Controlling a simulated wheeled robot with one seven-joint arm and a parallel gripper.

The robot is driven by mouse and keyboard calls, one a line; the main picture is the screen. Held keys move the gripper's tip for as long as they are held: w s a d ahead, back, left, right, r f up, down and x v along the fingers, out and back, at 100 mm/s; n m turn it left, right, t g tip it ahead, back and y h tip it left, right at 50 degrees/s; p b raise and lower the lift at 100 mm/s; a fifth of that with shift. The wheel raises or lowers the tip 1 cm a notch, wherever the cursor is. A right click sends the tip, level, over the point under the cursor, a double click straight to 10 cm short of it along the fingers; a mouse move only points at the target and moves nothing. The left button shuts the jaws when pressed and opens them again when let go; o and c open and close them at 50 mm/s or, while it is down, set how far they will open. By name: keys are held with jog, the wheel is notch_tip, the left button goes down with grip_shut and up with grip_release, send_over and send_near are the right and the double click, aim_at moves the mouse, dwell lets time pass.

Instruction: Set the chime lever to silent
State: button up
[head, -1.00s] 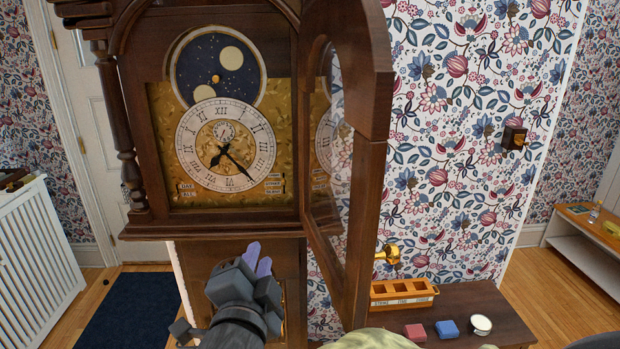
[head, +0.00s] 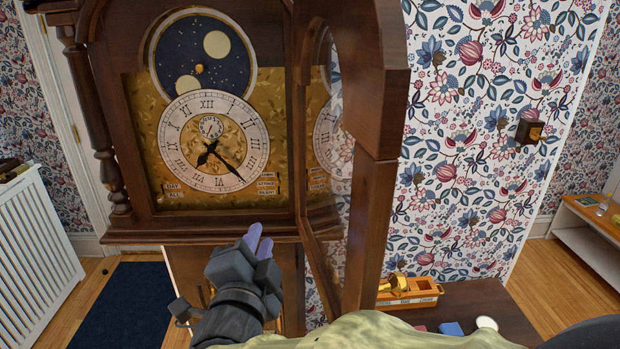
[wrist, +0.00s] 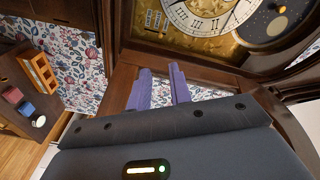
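The clock dial (head: 213,142) sits in a brass face behind the open glazed door (head: 372,200) of a tall dark wood clock. The chime labels (head: 267,188) are at the lower right of the brass face; they also show, turned, in the wrist view (wrist: 155,20). The lever beside them is too small to make out, and I cannot tell its setting. My gripper (head: 259,246) is below the clock face, in front of the case and left of the open door. Its two purple fingers (wrist: 160,88) are apart with nothing between them, pointing up toward the face without touching it.
The open door stands close on my gripper's right. An orange tray (head: 412,297) with a brass knob-like piece (head: 393,284) is on a low wooden table (head: 480,300), near a blue block (head: 450,329) and a white round item (head: 487,323). A white radiator cover (head: 35,235) stands left.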

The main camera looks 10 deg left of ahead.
aim_at(278, 184)
jog(key=w+p, duration=0.1)
jog(key=w, duration=0.4)
jog(key=w+a+p, duration=0.1)
jog(key=w, duration=0.5)
jog(key=w+a+p, duration=0.1)
jog(key=w, duration=0.5)
jog(key=shift+c, duration=0.3)
grip_shut()
